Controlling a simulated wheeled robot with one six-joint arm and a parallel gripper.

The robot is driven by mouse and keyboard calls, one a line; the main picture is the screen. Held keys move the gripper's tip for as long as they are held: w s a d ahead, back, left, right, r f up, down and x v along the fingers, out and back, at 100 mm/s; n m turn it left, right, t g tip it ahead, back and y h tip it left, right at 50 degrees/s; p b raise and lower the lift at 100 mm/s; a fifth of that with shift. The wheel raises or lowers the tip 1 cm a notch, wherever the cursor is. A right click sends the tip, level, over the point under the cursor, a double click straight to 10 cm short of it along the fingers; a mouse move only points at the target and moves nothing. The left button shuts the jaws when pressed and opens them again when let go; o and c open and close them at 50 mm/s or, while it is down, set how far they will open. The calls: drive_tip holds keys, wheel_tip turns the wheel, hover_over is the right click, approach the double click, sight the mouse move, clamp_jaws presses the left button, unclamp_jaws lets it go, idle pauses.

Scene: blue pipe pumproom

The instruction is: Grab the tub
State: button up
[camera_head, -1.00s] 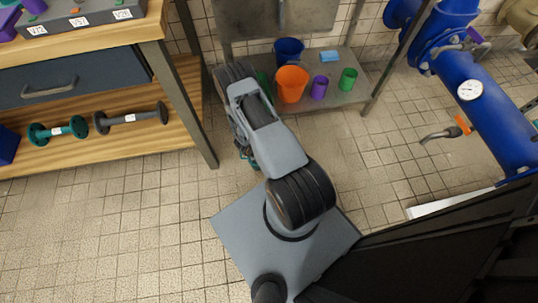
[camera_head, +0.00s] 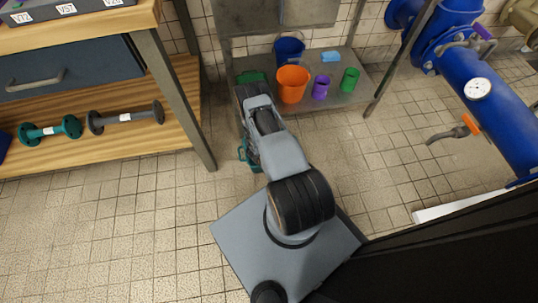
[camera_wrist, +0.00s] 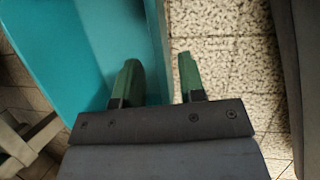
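The tub is teal and stands low beside the shelf unit. In the head view only a small part of the tub (camera_head: 255,163) shows, and my arm hides the rest. In the wrist view the tub (camera_wrist: 60,45) fills the upper left, with its smooth inner side visible. My gripper (camera_wrist: 158,75) is open with its two green fingers apart. The left finger appears over the tub's inside and the right finger over the floor outside. The tub's rim wall runs between them. I cannot tell whether either finger touches it. My gripper is hidden in the head view.
A metal shelf holds an orange bucket (camera_head: 293,84), a blue bucket (camera_head: 289,50), a purple cup (camera_head: 321,87) and green containers. A wooden workbench leg (camera_head: 178,85) stands left. A blue pipe (camera_head: 485,95) is at right. The tiled floor at lower left is clear.

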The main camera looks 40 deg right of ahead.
drive_tip(key=b+x, duration=0.1)
drive_tip(key=x, duration=0.2)
drive_tip(key=shift+f, duration=0.1)
clamp_jaws()
idle(1.3)
